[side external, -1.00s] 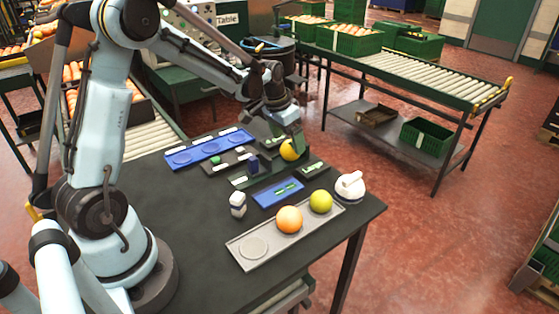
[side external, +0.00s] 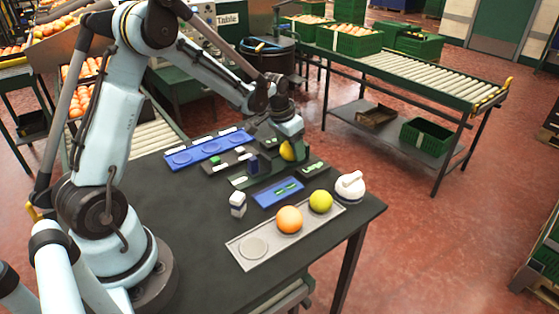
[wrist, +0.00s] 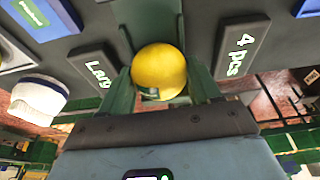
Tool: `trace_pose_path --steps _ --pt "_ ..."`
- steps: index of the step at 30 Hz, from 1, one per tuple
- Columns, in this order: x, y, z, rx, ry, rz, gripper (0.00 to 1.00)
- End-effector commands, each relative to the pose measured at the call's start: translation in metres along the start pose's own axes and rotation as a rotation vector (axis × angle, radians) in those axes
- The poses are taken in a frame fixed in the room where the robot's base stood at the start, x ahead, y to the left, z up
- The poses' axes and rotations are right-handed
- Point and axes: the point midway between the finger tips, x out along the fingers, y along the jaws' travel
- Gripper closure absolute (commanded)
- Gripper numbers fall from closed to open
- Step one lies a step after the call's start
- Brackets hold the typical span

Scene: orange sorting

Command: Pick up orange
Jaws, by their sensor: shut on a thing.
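A yellow-orange fruit (wrist: 160,70) with a small dark label sits between the two green fingers of my gripper (wrist: 160,85) in the wrist view. The fingers are shut on it. In the side external view my gripper (side external: 287,148) points down over the back of the dark table, and the fruit (side external: 288,151) shows partly behind a finger. An orange fruit (side external: 289,219) and a yellow-green fruit (side external: 321,201) rest in the grey tray (side external: 238,243) at the front. The tray's left round recess is empty.
A blue tray (side external: 195,156) with round recesses lies at the back left. Dark labelled plates (wrist: 240,50) flank the fruit.

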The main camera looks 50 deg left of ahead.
Motion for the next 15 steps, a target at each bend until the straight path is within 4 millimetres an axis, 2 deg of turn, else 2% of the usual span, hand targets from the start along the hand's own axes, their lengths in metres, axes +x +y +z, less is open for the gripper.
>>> trace_pose_path --steps 8,15 --pt "-0.002 0.0 -0.001 0.0 0.0 0.0 0.7" --pt "-0.02 0.0 -0.006 0.0 0.0 0.0 0.7"
